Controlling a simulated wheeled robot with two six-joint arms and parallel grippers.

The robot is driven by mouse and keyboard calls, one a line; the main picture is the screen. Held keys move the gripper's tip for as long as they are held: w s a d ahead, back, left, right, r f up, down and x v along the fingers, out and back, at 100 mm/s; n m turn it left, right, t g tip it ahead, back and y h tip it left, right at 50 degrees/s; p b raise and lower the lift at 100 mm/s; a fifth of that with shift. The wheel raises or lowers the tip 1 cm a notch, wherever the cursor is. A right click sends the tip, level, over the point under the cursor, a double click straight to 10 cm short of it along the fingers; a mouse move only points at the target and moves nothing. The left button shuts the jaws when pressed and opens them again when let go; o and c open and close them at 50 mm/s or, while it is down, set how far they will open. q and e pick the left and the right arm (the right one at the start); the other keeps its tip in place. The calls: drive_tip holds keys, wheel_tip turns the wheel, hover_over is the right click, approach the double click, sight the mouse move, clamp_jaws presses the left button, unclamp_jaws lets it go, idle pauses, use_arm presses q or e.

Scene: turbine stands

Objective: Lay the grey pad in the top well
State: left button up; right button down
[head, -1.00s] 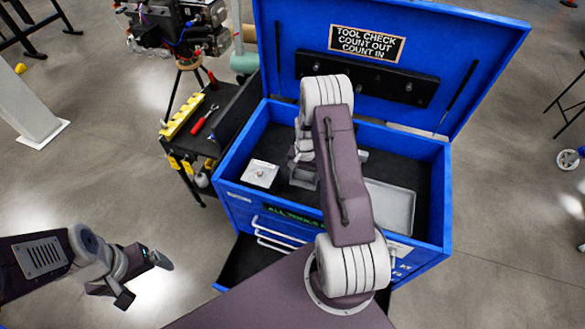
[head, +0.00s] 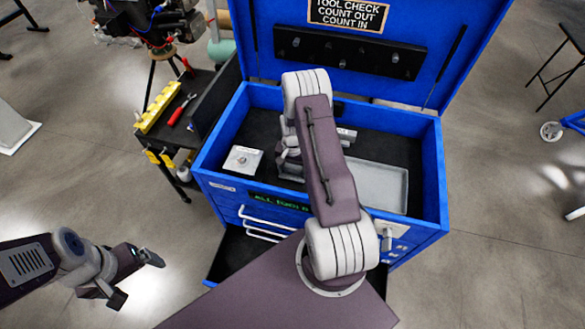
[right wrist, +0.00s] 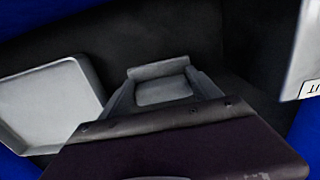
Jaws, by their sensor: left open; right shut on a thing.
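The top well is the open, black-lined compartment of the blue tool chest, with a blue right wall (head: 432,165). My right arm reaches down into it. In the head view its own arm links hide the fingertips. In the right wrist view my right gripper (right wrist: 163,95) is shut on a grey flat piece, apparently the grey pad (right wrist: 165,90), low over the black floor. I cannot tell whether the pad touches the floor. My left gripper (head: 128,276) is open and empty, over the floor left of the chest.
In the well, a white square block with a knob (head: 243,160) stands left, and a shallow grey tray (head: 376,186) lies right. The raised blue lid (head: 370,20) stands behind. A dark cart (head: 205,95) with a red tool (head: 182,110) is at the left.

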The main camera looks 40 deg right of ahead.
sight(292, 175)
drive_tip(key=shift+s+a+f, duration=0.1)
drive_tip(key=shift+f, duration=0.25)
use_arm(q)
drive_tip(key=shift+s+a+f, duration=0.15)
drive_tip(key=shift+f, duration=0.2)
use_arm(e)
drive_tip(key=shift+f, duration=0.1)
use_arm(q)
drive_tip(key=shift+f+b, duration=0.35)
drive_tip(key=shift+b, duration=0.05)
use_arm(e)
drive_tip(key=shift+f, duration=0.35)
drive_tip(key=shift+c, duration=0.2)
unclamp_jaws()
drive_tip(key=shift+o, duration=0.2)
wheel_tip(292, 175, up, 7)
drive_tip(key=p, duration=0.5)
drive_tip(key=shift+r, duration=0.15)
use_arm(q)
wheel_tip(292, 175, up, 5)
